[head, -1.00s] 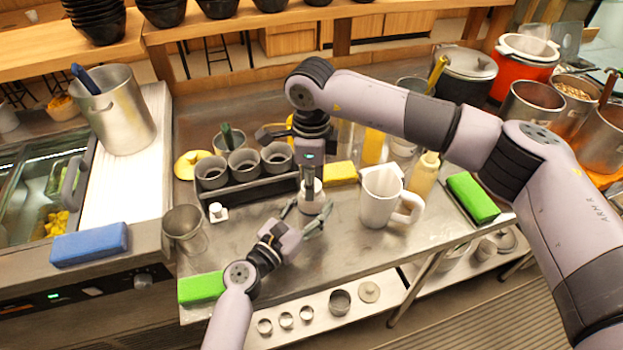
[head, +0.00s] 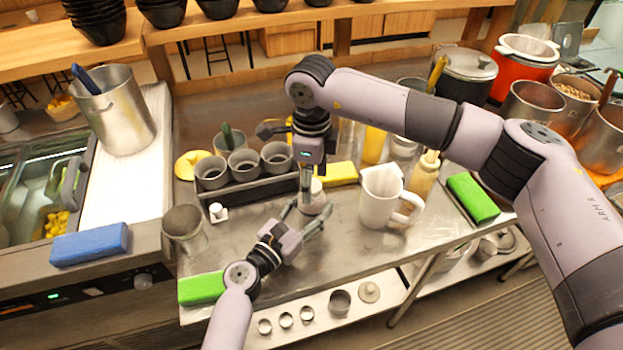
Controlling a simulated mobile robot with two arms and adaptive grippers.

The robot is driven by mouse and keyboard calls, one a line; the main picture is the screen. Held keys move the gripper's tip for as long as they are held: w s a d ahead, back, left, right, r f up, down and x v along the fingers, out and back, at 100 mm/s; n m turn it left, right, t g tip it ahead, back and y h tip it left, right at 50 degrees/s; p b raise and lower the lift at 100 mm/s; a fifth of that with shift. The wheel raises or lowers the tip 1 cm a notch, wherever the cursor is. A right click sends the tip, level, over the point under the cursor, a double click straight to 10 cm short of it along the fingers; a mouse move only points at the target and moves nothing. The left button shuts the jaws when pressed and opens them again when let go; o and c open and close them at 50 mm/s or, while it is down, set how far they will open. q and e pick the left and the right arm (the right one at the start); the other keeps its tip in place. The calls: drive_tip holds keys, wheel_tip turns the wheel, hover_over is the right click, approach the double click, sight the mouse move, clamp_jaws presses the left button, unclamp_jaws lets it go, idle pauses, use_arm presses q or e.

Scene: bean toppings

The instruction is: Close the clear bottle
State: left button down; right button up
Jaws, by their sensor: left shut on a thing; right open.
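A small pale bottle (head: 315,205) stands on the steel counter near the middle; I take it to be the clear bottle. My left gripper (head: 307,213) reaches in from below, its fingers around the lower part of the bottle, shut on it. My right gripper (head: 306,187) points down just left of the bottle's pale top and is open. Its fingers overlap the top in the view, so I cannot tell if they touch it or whether the top is a seated cap. A small white piece (head: 217,213) lies on the counter to the left.
A black rack (head: 258,190) with grey cups stands behind left. A white jug (head: 378,199) and a yellow-tan squeeze bottle (head: 424,177) stand to the right.

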wheel_tip(320, 180, up, 12)
drive_tip(key=shift+f, duration=0.2)
use_arm(q)
drive_tip(key=c, duration=0.6)
unclamp_jaws()
drive_tip(key=shift+c, duration=0.2)
drive_tip(key=v, duration=1.2)
